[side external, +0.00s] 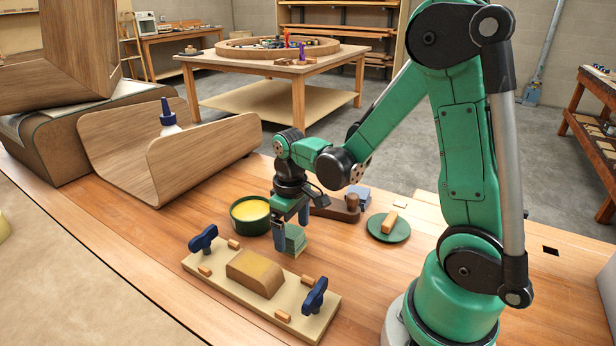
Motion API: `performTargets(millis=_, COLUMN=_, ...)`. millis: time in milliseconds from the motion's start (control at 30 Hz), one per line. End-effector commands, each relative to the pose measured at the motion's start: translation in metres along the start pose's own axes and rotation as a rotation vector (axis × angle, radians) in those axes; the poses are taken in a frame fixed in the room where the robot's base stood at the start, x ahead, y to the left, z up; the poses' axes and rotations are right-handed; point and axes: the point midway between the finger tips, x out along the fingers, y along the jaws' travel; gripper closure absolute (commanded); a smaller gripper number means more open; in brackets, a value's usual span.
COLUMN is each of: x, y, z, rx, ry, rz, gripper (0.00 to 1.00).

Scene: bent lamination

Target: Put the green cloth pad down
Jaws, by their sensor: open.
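The green cloth pad (295,239) is a small folded-looking green block on the wooden bench, just behind the clamping board. My gripper (291,220) points down directly over it, with its dark blue fingers apart. The fingertips are close to the pad's upper part, and the left finger overlaps its edge in this view. I cannot tell whether either finger touches the pad. The pad appears to rest on the bench top.
A clamping board (225,285) with blue knobs and a wooden block (255,273) lies in front. A green tin of yellow stuff (250,213) stands left of my gripper. A green dish (388,228) is to the right. A curved wooden form (170,150) stands behind left.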

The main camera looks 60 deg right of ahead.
Motion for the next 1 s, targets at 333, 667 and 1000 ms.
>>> performTargets(millis=333, x=-0.059, y=0.0, z=0.001, rx=0.0, ry=0.0, rz=0.0, gripper=0.12)
performTargets(millis=667, x=-0.099, y=0.0, z=0.0, rx=0.0, ry=0.0, rz=0.0, gripper=0.12)
performTargets(millis=1000, x=-0.11, y=-0.028, z=0.008, rx=-0.007, ry=0.214, rz=0.034, gripper=0.12)
